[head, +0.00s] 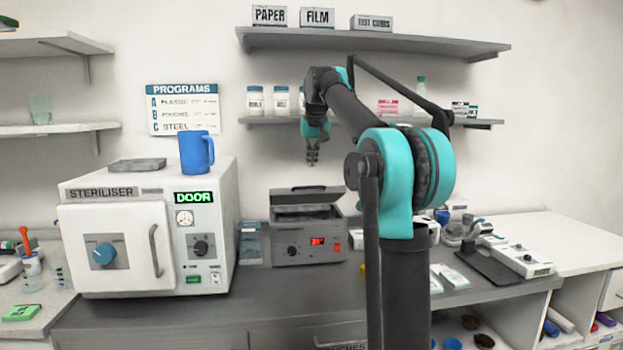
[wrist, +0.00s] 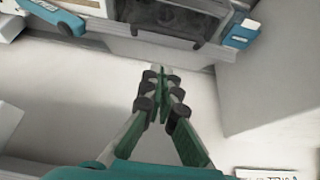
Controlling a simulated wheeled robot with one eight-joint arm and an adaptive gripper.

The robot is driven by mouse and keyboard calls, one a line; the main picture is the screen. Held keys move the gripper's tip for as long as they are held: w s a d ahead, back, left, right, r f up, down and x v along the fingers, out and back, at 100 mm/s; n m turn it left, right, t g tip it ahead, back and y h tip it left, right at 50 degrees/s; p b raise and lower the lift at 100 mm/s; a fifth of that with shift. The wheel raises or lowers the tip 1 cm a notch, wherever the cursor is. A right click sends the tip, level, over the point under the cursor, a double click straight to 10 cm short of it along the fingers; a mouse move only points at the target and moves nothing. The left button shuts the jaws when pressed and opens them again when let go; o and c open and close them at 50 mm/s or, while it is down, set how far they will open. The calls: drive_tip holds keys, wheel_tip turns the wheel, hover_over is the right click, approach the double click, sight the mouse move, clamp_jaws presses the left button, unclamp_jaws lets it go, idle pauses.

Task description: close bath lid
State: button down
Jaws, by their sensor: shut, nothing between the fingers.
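The white steriliser (head: 115,240) stands left of the bath with a blue mug (head: 196,152) on top. A shelf (head: 370,122) with bottles runs along the wall behind my gripper. The counter in front of the bath is narrow.

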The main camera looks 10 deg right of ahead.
wheel_tip(320, 180, down, 5)
drive_tip(key=shift+w, duration=0.15)
drive_tip(key=shift+f, duration=0.5)
drive_tip(key=shift+s+f, duration=0.1)
drive_tip(key=shift+s, duration=0.15)
drive_tip(key=s+f+t, duration=0.4)
drive_tip(key=s+f, duration=0.1)
drive_tip(key=f, duration=0.7)
idle(0.4)
drive_tip(key=shift+f, duration=0.1)
idle(0.3)
